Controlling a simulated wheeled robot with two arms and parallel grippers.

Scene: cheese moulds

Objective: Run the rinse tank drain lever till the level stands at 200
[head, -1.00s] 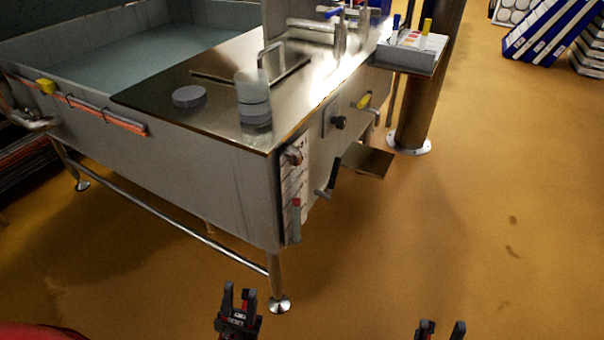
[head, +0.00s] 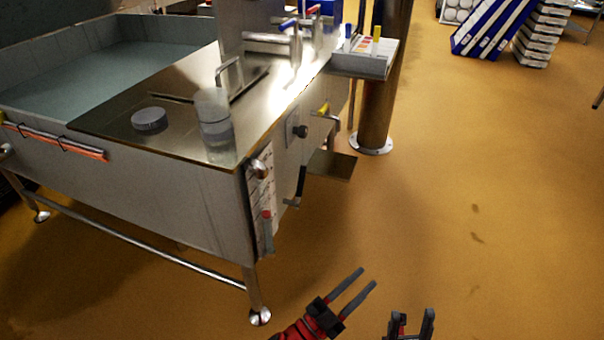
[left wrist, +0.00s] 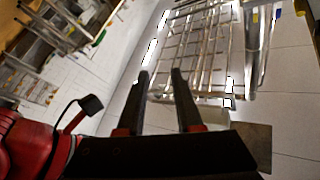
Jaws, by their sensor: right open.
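The steel rinse tank (head: 150,185) stands at the left of the head view, with water in its open rear part. On its end face is a white level scale strip (head: 258,222) with a red marker low on it; its numbers are too small to read. A lever with a black handle (head: 300,182) sticks out right of the strip, pointing roughly upright. I cannot be sure it is the drain lever. My left gripper (head: 367,277) is open and empty, below and right of the lever; its spread fingers also show in the left wrist view (left wrist: 161,74). My right gripper (head: 413,312) is open and empty at the bottom edge.
A yellow-handled tap (head: 323,109) and a black knob (head: 300,131) sit on the same face. A clear jar (head: 215,130) and a grey disc (head: 149,119) are on the steel top. A post (head: 376,105) stands behind.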

